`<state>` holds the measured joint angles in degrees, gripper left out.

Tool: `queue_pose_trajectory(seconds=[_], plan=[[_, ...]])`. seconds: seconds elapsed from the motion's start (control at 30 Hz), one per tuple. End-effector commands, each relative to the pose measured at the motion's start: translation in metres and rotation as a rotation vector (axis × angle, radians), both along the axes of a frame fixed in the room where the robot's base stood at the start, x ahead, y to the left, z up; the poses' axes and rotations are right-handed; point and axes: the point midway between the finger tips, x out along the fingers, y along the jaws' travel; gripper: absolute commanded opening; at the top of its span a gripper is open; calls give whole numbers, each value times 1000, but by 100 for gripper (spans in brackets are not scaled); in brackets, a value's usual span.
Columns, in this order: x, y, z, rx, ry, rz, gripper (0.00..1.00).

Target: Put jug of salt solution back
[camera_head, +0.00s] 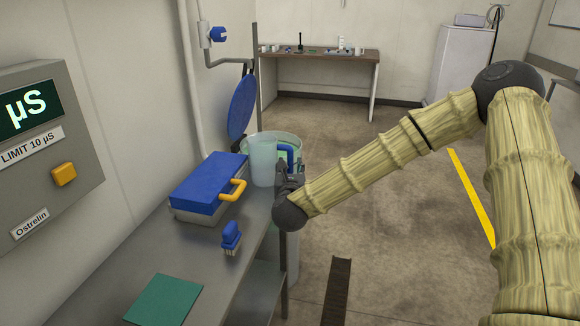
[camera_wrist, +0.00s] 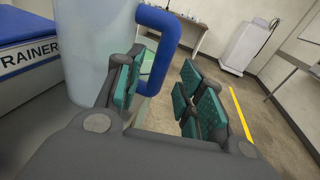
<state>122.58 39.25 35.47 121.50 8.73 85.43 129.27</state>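The jug (camera_head: 263,163) is pale and translucent with a blue handle (camera_head: 286,153). It stands upright at the far end of the grey bench, just right of the blue-lidded case. In the wrist view the jug (camera_wrist: 92,45) fills the upper left, and its blue handle (camera_wrist: 169,45) loops toward the right. My gripper (camera_head: 288,175) is at the jug's handle side. In the wrist view my gripper (camera_wrist: 162,95) is open, its green-padded fingers apart. The handle's lower part shows in the gap between them, nearer the left finger. I cannot tell whether a finger touches it.
The blue-lidded case (camera_head: 209,187) with a yellow handle stands left of the jug. A blue brush (camera_head: 231,236) and a green mat (camera_head: 164,300) lie nearer on the bench (camera_head: 115,262). A large pale green tub (camera_head: 293,142) is behind the jug. Open floor lies to the right.

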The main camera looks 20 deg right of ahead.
Motion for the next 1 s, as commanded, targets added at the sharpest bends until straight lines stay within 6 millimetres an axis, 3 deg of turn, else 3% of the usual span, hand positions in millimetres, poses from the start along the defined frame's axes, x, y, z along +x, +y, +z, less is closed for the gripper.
queue_pose_trajectory(seconds=[0.2, 0.43, 1.0], plan=[[-39, 14, 1, 2, 1, 2, 38], [-67, 24, 3, 2, 2, 0, 38], [-76, 27, 5, 0, 1, 0, 38]])
